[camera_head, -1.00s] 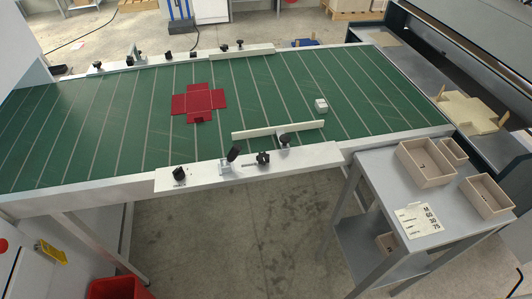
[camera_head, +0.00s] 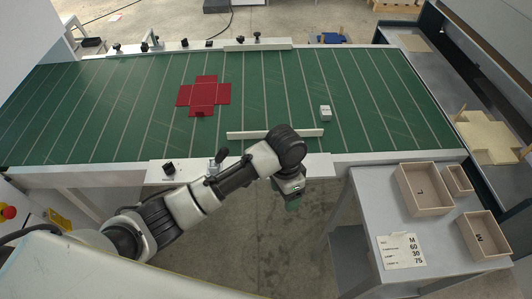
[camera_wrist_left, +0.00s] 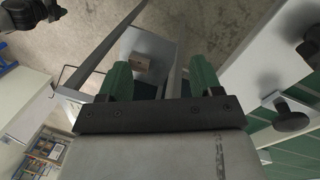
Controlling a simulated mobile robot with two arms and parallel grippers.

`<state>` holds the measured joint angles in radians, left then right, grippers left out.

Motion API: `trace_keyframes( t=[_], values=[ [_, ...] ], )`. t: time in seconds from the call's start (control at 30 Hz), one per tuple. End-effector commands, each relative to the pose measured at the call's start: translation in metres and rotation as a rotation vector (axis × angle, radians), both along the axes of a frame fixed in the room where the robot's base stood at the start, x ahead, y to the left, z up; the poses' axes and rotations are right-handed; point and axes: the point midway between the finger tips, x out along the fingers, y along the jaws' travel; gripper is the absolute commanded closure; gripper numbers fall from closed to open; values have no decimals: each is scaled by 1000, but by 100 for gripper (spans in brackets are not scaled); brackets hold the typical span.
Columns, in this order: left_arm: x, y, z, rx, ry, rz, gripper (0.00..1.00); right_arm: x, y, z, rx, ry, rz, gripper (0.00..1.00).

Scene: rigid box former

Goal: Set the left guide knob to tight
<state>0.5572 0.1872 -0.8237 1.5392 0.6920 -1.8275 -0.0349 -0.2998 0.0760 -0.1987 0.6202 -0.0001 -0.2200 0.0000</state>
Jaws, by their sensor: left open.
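A white front rail (camera_head: 190,172) runs along the near edge of the green table. My left arm covers the rail to the right of that lever. My left gripper (camera_head: 292,205) hangs in front of the rail, over the floor. In the left wrist view its green fingers (camera_wrist_left: 160,80) are apart and empty. There a black knob (camera_wrist_left: 290,117) stands on the rail to the right, clear of the fingers. I cannot tell which knob is the left guide knob, nor its setting.
A long white guide bar (camera_head: 305,132) lies on the green table (camera_head: 130,130), with a red cross-shaped blank (camera_head: 204,95) and a small white block (camera_head: 325,112) behind it. A grey side table (camera_head: 370,190) with wooden trays (camera_head: 424,188) and a label card (camera_head: 400,250) stands at right.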

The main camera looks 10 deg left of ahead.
Motion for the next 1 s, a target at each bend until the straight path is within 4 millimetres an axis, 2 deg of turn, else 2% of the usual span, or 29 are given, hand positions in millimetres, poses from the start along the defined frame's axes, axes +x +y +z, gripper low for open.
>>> trace_keyframes(
  t=[0.27, 0.5, 0.63, 0.77, 1.0],
  values=[
    [46, 22, 30, 155, 47, -39, 35, 0, 2, 0, 2, 0, 0, 35],
    [95, 60, 83, 324, 95, -8, 35, -1, 2, 0, 3, 2, 2, 35],
    [108, 73, 102, 369, 111, 16, 35, -1, -1, 0, -1, 1, 3, 35],
    [109, 78, 102, 379, 119, 22, 35, -1, -4, 1, -6, 1, 4, 35],
    [98, 89, 69, 380, 121, 22, 35, -1, -5, 10, -6, 2, 4, 35]
  ],
)
